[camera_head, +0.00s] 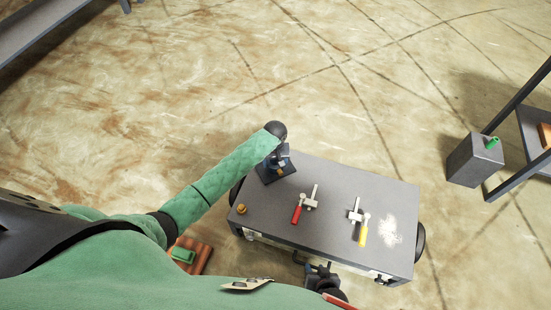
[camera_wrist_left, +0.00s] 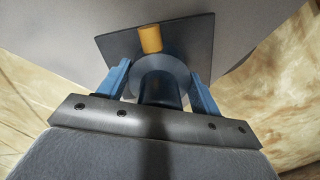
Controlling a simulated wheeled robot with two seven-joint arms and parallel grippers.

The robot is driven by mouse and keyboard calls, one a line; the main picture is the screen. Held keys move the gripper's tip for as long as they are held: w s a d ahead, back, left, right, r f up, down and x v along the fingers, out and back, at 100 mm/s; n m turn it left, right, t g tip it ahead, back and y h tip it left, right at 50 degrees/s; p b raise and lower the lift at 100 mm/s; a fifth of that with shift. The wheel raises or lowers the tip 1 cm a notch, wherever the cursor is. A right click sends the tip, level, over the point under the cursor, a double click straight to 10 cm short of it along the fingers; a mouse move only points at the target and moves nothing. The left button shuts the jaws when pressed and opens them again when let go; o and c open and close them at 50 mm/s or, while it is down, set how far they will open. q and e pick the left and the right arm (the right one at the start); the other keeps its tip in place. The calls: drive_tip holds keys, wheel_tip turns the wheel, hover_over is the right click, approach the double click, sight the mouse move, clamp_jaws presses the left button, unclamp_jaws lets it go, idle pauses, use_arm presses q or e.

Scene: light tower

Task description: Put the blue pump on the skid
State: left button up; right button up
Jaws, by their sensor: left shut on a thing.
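A dark blue-grey piece, seemingly the blue pump (camera_wrist_left: 158,84), has a round body, a square dark plate and an orange stub. My left gripper (camera_wrist_left: 160,88) is shut with its blue fingers on both sides of the round body. In the head view the pump (camera_head: 267,175) is at the far left corner of the grey cart top, below my left gripper (camera_head: 281,157). Whether its plate touches the top is unclear. My right gripper (camera_head: 320,272) is by the cart's front edge, its jaws unclear. I cannot tell which thing is the skid.
On the grey cart top (camera_head: 330,225) are a red-handled tool (camera_head: 297,213), a yellow-handled tool (camera_head: 363,232), a small orange knob (camera_head: 241,209) and a white patch (camera_head: 390,229). A reddish slatted piece (camera_head: 203,259) is at lower left. A grey block (camera_head: 470,163) stands right, beside a shelf.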

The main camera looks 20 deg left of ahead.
use_arm(q)
drive_tip(key=shift+w+f, duration=0.1)
drive_tip(key=shift+f, duration=0.05)
drive_tip(key=o, duration=1.7)
drive_tip(key=shift+f, duration=0.1)
drive_tip(key=shift+o, duration=0.7)
wheel_tip(320, 180, up, 11)
drive_tip(key=shift+r+p, duration=0.1)
drive_tip(key=shift+p, duration=0.75)
drive_tip(key=shift+r, duration=0.5)
